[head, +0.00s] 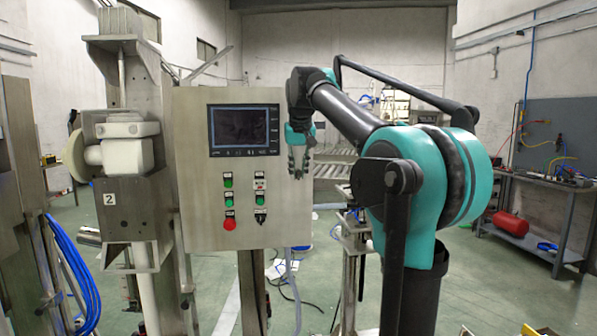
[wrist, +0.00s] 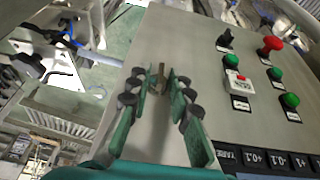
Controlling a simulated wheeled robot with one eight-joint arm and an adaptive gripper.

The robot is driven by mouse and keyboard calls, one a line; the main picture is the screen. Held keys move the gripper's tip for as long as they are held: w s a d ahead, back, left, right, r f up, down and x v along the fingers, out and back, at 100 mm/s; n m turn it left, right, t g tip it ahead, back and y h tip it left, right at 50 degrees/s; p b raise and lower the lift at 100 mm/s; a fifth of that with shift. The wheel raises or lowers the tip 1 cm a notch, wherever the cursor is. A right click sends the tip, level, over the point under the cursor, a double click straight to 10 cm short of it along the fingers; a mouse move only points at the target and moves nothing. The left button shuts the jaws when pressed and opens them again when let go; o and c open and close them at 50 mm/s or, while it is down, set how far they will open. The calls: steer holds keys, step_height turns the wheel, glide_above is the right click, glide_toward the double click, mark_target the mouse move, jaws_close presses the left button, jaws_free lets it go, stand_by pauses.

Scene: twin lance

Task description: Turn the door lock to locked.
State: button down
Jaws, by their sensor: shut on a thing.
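The door lock shows in the wrist view as a small brownish metal tab (wrist: 161,78) standing out from the grey panel door near its edge. My gripper (wrist: 158,82) has its green, dark-padded fingers on either side of the tab and is shut on it. In the head view my gripper (head: 297,172) points down at the right edge of the control panel (head: 195,190), and the lock is hidden there. The fingers cover much of the lock, so I cannot tell its turned position.
The panel carries a dark screen (head: 244,130), several green buttons, a red button (head: 229,224) and a black selector switch (head: 260,215). A steel machine (head: 125,190) stands left of the panel. A workbench (head: 545,200) stands far right, with open green floor before it.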

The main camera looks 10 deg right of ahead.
steer(key=h, duration=0.2)
steer(key=a+n+h, duration=0.1)
steer(key=h, duration=0.1)
steer(key=shift+f+h, duration=0.15)
steer(key=shift+h, duration=0.25)
steer(key=h, duration=0.1)
steer(key=n+h, duration=0.1)
steer(key=h, duration=0.3)
steer(key=shift+a+f+t, duration=0.3)
steer(key=shift+a, duration=0.05)
steer(key=h, duration=0.1)
steer(key=n+h, duration=0.1)
steer(key=h, duration=0.1)
steer(key=shift+a+f+t, duration=0.1)
steer(key=shift+f+t, duration=0.15)
steer(key=shift+t, duration=0.15)
steer(key=shift+f+n+t+h, duration=0.15)
steer(key=shift+n+h, duration=0.2)
steer(key=shift+h, duration=0.5)
steer(key=shift+f+n+t+h, duration=0.15)
steer(key=shift+n+h, duration=0.2)
steer(key=shift+h, duration=0.5)
steer(key=shift+r, duration=0.1)
steer(key=c, duration=1.7)
jaws_free()
steer(key=shift+t, duration=0.3)
